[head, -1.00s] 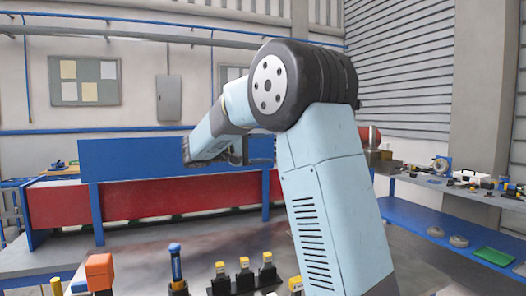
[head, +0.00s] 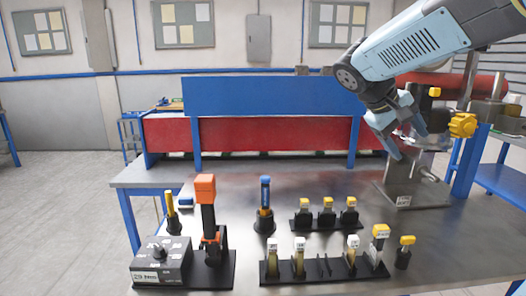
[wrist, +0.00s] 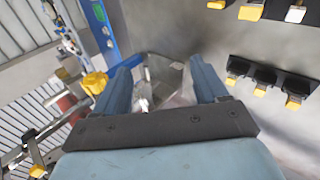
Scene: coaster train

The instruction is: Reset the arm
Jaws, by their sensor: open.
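My arm is a pale blue jointed arm with black joints, reaching in from the upper right in the head view. My gripper (head: 408,135) hangs above the right part of the metal workbench, close to the machine fixture (head: 403,180). Its two blue fingers are spread apart with nothing between them. In the wrist view my gripper (wrist: 165,88) shows both fingers apart, with the grey fixture (wrist: 163,72) behind and below the gap.
The workbench (head: 340,170) holds a front rack (head: 330,268), a back rack (head: 300,222) of yellow-topped tools, an orange-topped tool (head: 205,188), a blue-handled tool (head: 265,195) and a grey box (head: 160,262). A yellow knob (head: 462,125) is right of my gripper. Bare bench lies behind the racks.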

